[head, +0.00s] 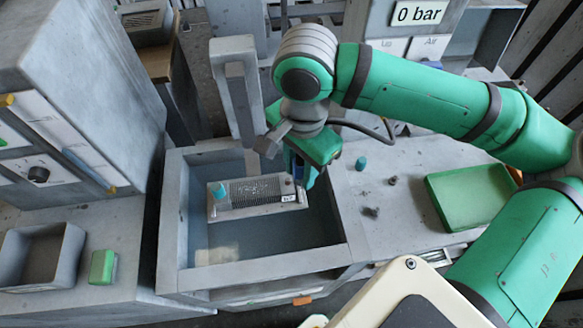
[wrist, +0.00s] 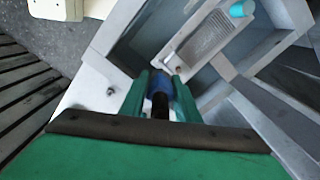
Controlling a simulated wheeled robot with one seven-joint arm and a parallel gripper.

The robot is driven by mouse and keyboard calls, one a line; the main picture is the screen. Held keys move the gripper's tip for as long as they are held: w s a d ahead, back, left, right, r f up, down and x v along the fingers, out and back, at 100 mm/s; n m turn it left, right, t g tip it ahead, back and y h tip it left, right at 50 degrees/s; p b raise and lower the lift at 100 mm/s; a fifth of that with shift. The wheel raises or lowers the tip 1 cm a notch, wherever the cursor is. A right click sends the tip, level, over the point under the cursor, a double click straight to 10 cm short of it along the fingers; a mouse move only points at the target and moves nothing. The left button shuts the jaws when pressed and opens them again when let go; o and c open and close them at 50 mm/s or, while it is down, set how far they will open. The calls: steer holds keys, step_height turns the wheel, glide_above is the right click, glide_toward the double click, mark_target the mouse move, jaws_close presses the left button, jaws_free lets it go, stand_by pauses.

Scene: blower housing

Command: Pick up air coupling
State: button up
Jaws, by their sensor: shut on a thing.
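My gripper (head: 300,168) points down over the right side of the grey basin (head: 349,226). In the wrist view, the green fingers of my gripper (wrist: 161,92) are closed on a blue and black part, which looks like the air coupling (wrist: 159,82). The fingers cover its sides, and its far end is hard to make out. In the head view it is mostly hidden by the gripper. A finned metal housing (head: 252,195) lies in the basin, just left of and below the gripper; it also shows in the wrist view (wrist: 205,40).
A teal cap (head: 361,163) and small dark fittings (head: 371,211) are on the bench right of the basin. A green tray (head: 470,197) stands farther right. A grey bin (head: 40,256) and a green block (head: 102,267) are at left. A "0 bar" sign (head: 420,13) is behind.

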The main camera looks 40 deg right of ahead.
steer(key=s+r, duration=0.5)
steer(key=s, duration=0.5)
steer(key=shift+a, duration=0.35)
steer(key=shift+w, duration=0.15)
